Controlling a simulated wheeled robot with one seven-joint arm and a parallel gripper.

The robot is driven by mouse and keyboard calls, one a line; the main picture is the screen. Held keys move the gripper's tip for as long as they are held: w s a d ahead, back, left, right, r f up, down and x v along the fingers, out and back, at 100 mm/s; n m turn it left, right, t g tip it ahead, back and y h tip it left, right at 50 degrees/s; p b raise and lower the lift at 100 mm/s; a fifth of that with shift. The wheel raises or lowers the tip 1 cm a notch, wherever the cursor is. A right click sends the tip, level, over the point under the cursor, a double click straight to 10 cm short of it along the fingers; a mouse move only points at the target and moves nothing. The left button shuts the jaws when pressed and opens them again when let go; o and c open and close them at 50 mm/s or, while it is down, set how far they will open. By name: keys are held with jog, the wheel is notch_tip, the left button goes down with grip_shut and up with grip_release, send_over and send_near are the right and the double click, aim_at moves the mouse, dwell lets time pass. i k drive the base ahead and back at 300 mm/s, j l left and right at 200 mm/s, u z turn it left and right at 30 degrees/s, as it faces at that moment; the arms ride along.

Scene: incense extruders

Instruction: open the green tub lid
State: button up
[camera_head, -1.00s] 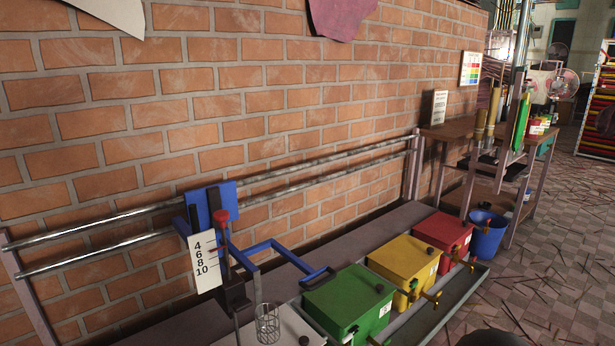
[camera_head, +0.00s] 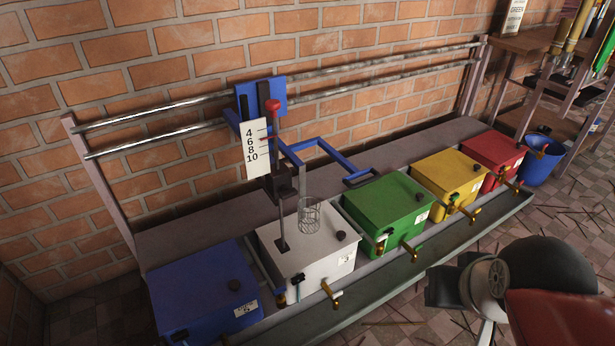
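The green tub (camera_head: 390,222) stands in a row of tubs on a low bench, between the white tub and the yellow tub. Its green lid (camera_head: 382,198) lies flat and closed on top, with a dark round knob (camera_head: 419,197) near its right side. A brass tap is on its front. Part of my arm (camera_head: 500,285) shows at the lower right, in front of the bench and apart from the green tub. I cannot make out my gripper's fingers in this view.
A white tub (camera_head: 305,245) with a wire basket (camera_head: 310,216) on it, a blue tub (camera_head: 205,290), a yellow tub (camera_head: 450,180) and a red tub (camera_head: 495,155) flank it. A blue frame (camera_head: 325,150) on wall rails reaches over behind the green tub. Brass taps project in front.

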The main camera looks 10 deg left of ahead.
aim_at(387, 200)
jog(key=i+l+u, duration=0.15)
jog(key=i+l, duration=0.8)
